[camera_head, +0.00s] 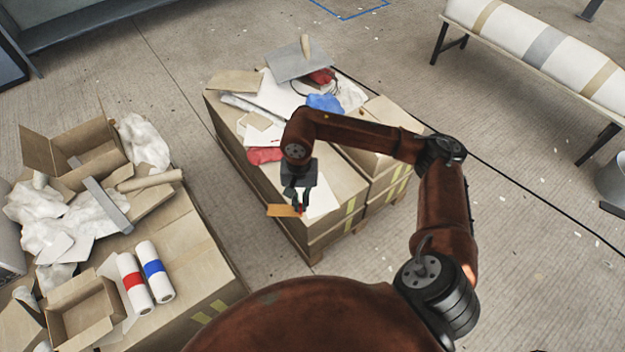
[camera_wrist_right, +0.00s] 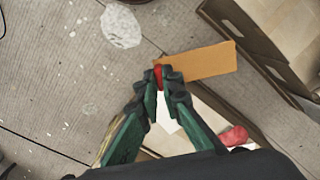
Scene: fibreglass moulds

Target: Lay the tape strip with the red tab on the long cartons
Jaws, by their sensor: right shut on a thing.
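My right gripper (camera_head: 299,207) is shut on the tape strip (camera_head: 281,211), a flat orange-tan piece that sticks out to the left of the fingers. In the right wrist view the gripper (camera_wrist_right: 166,78) pinches the strip (camera_wrist_right: 205,63) at its red tab (camera_wrist_right: 158,72). In the head view the strip appears over the near left edge of the middle carton stack (camera_head: 335,228); I cannot tell its height above it. These long brown cartons stand on a pallet and carry yellow-green bands. My left gripper is not in view.
The middle stack's top holds a grey board (camera_head: 297,63), a blue crumpled piece (camera_head: 324,103), a red one (camera_head: 264,155) and white sheets. At left, another carton pile (camera_head: 185,250) bears open boxes, white wrapping and two rolls. A bench with a long roll (camera_head: 545,48) stands upper right.

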